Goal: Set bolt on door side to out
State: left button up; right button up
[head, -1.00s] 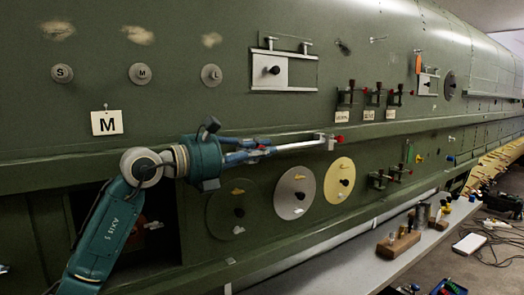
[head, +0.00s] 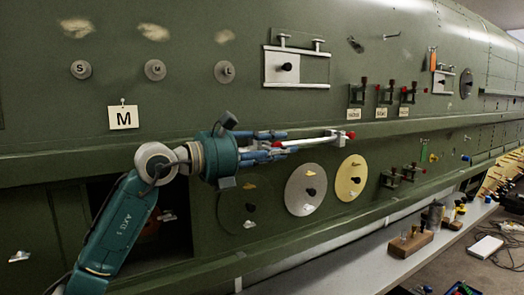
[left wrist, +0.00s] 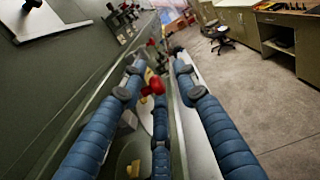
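A long silver bolt bar (head: 312,141) with a red knob near its left end and a red tip at its right end lies along the ledge of the green fuselage side. My left gripper (head: 282,148) is at the bar's left end, with its blue fingers beside the near red knob. In the left wrist view the red knob (left wrist: 156,86) shows between the spread fingers. The fingertips look apart, and I cannot tell whether any finger touches the knob. My right gripper is not in view.
Round dials (head: 306,190) sit below the ledge, right of the gripper. A silver plate with a black knob (head: 288,67) and small red-handled latches (head: 385,92) are above it. A grey bench (head: 375,262) with a wooden block (head: 405,245) stands lower right.

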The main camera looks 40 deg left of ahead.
pick_arm(q)
jog(key=v, duration=1.1)
jog(key=shift+s+d, duration=0.2)
jog(key=shift+s, duration=0.25)
